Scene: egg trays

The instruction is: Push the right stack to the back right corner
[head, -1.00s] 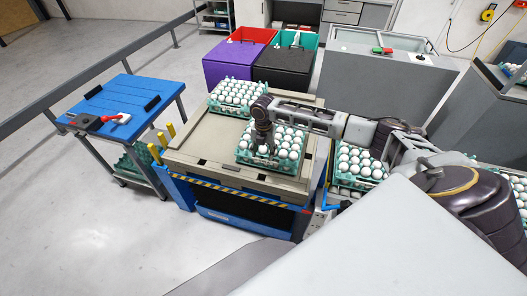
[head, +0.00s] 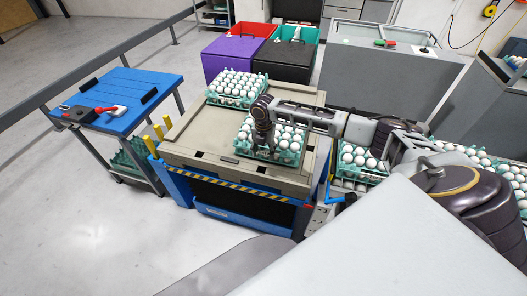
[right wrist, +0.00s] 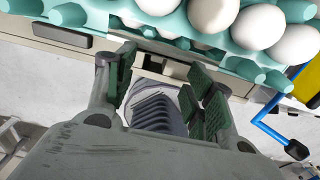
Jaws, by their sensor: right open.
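The right stack (head: 288,154) is a teal tray of white eggs on the right part of a beige platform (head: 200,158). A second teal egg stack (head: 216,100) stands at the platform's back left. My right gripper (head: 262,150) points down at the front left side of the right stack and hides some eggs. In the right wrist view its two fingers (right wrist: 160,72) are apart with nothing between them. The teal tray edge (right wrist: 98,18) lies just beyond the fingertips; contact cannot be told. My left gripper is not in view.
The platform's back right corner (head: 312,97) is bare. More egg trays (head: 358,172) stand right of the platform, below my right arm. A purple bin (head: 226,66) and a black bin (head: 282,70) stand behind. A blue-topped cart (head: 120,92) is at left.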

